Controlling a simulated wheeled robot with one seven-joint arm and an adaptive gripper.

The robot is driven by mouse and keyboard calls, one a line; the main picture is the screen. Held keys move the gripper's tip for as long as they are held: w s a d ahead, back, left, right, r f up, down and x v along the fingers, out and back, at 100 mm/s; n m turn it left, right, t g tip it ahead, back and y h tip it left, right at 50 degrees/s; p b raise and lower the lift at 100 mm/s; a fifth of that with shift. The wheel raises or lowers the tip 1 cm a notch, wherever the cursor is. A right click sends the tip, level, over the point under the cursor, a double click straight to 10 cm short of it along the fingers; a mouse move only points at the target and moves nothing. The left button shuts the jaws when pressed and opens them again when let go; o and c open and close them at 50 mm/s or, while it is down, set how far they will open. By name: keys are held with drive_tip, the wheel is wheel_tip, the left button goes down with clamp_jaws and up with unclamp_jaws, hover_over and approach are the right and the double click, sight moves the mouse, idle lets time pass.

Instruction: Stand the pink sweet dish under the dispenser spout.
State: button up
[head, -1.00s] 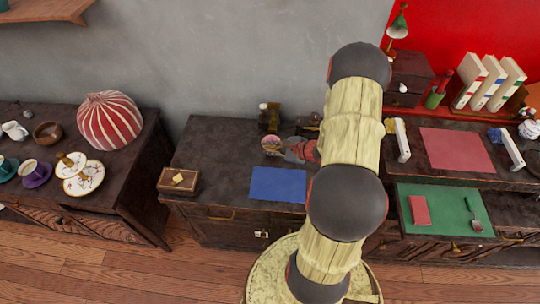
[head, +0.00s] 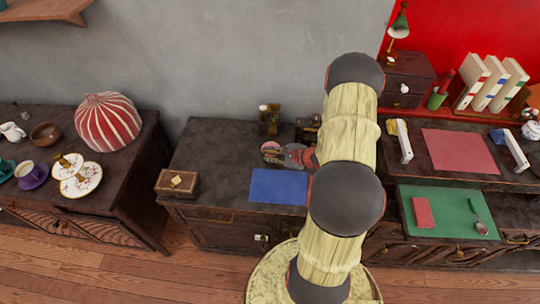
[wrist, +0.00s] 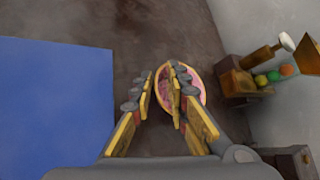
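The pink sweet dish (head: 270,147) is on the dark cabinet top behind the blue mat, partly hidden by my gripper in the head view. In the wrist view the dish (wrist: 192,95) is a round, pink bowl with a pale rim. My gripper (wrist: 163,75) is open over its left side: one finger is left of the rim, the other overlaps the bowl. I cannot tell whether they touch it. The dispenser (head: 268,119), dark with a white knob, stands behind the dish. In the wrist view the dispenser (wrist: 240,82) shows coloured balls, right of the dish and apart from it.
The blue mat (head: 278,186) lies in front of the dish. A wooden box (head: 177,183) is at the cabinet's left end. Another dark object (head: 308,127) stands beside the dispenser, partly behind my arm. The grey wall is close behind. The cabinet top left of the dish is clear.

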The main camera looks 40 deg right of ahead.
drive_tip(key=shift+o, duration=1.3)
drive_tip(key=shift+s+r, duration=0.1)
drive_tip(key=shift+r, duration=0.15)
drive_tip(key=p+v, duration=0.3)
drive_tip(key=v, duration=0.9)
drive_tip(key=w+a+r+n+g+y, duration=0.2)
drive_tip(key=a+r+n+g, duration=0.1)
drive_tip(key=a+r+n, duration=0.55)
drive_tip(key=w+a+r+n+g+y, duration=0.25)
drive_tip(key=a+r+n, duration=0.25)
drive_tip(key=a+r, duration=0.65)
drive_tip(key=s+a+r+n+h, duration=0.6)
drive_tip(key=s+a+r+n, duration=0.6)
drive_tip(key=s+r+n, duration=0.1)
drive_tip(key=shift+r+h, duration=0.35)
drive_tip(key=shift+r, duration=0.25)
